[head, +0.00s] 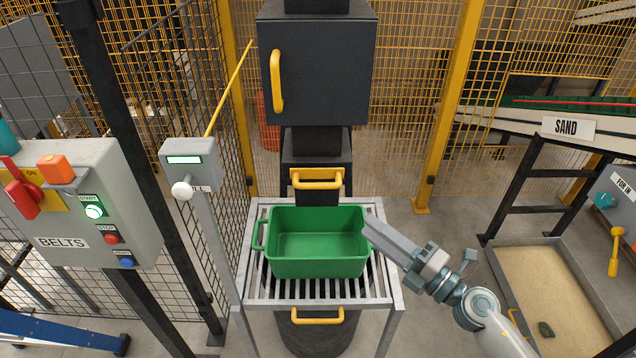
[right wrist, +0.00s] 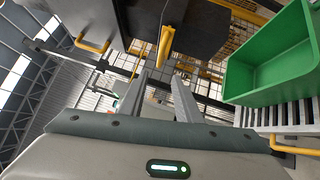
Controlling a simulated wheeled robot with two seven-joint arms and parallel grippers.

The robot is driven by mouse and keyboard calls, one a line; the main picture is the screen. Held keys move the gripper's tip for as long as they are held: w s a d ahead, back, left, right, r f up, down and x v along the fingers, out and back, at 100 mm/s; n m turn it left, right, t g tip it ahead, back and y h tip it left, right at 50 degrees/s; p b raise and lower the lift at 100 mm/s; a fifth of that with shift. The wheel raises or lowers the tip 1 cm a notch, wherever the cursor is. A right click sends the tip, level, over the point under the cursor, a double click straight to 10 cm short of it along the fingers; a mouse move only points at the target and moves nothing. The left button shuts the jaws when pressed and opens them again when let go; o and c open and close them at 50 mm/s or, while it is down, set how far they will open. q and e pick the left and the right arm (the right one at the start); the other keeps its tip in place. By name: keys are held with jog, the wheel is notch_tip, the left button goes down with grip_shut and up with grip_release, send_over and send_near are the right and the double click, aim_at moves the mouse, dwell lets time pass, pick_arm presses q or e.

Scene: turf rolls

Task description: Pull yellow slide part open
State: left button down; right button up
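The yellow slide part (head: 317,183) shows as a yellow handle on the front of the black chute, above the green bin (head: 318,262). In the right wrist view a yellow handle (right wrist: 165,46), which looks like the same part, is ahead of the fingertips and apart from them. My right gripper (head: 368,228) is to the right of the slide part and lower in the head view, by the bin's right rim. Its two fingers (right wrist: 161,78) stand apart with nothing between them. My left gripper is not in view.
The green bin stands on a grey slatted stand (head: 385,292). A black hopper (head: 335,70) with a yellow door handle is above the chute. A control box (head: 75,200) and a small display post (head: 190,165) stand at left. A sand tray (head: 555,290) is at right.

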aim_at(318, 186)
jog(key=p+x, duration=0.4)
jog(key=x, duration=1.2)
jog(key=shift+w+d, duration=0.1)
jog(key=shift+w, duration=0.05)
jog(key=shift+w+a+r, duration=0.1)
jog(key=shift+w+a, duration=0.35)
jog(key=shift+a, duration=0.05)
grip_shut()
